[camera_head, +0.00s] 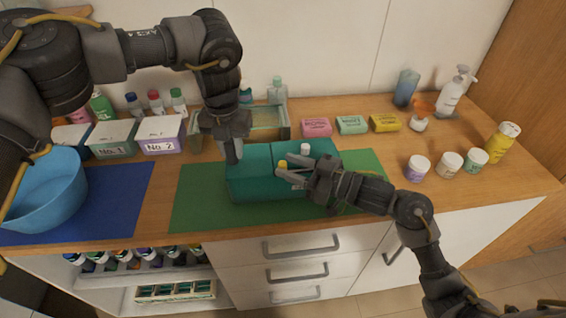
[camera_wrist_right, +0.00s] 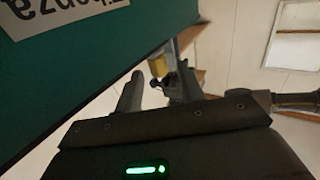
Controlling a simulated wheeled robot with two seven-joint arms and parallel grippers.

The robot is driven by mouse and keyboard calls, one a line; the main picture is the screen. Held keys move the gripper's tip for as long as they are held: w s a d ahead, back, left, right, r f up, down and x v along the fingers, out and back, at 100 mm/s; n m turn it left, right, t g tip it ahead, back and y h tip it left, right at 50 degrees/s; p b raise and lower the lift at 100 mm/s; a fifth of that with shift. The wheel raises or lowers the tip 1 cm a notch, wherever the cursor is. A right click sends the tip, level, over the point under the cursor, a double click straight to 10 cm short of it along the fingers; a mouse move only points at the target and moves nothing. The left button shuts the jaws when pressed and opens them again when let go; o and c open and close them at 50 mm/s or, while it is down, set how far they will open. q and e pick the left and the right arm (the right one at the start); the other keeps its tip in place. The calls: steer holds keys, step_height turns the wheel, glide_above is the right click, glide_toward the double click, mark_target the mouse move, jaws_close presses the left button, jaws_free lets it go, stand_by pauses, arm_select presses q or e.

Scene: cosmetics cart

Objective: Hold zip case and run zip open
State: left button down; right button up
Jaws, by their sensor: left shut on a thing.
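The teal zip case (camera_head: 250,183) lies on the green mat (camera_head: 200,205); its teal side and a label also show close up in the right wrist view (camera_wrist_right: 90,75). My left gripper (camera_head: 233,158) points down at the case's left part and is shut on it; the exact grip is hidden. A small yellow piece (camera_head: 283,164), which looks like the zip pull, is at the case's middle; it also shows in the right wrist view (camera_wrist_right: 158,66). My right gripper (camera_head: 285,176) is open beside it, its fingers apart and pointing left. Contact cannot be told.
A blue basin (camera_head: 45,190) stands on a blue mat (camera_head: 120,195) at left. Labelled boxes (camera_head: 160,135) and a glass-sided container (camera_head: 268,125) stand behind. Soap packs (camera_head: 351,125), jars (camera_head: 449,165) and a pump bottle (camera_head: 452,95) are at right. The counter's front right is clear.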

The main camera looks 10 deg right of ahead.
steer(key=shift+x, duration=1.35)
steer(key=shift+d, duration=0.1)
steer(key=shift+c, duration=0.5)
jaws_close()
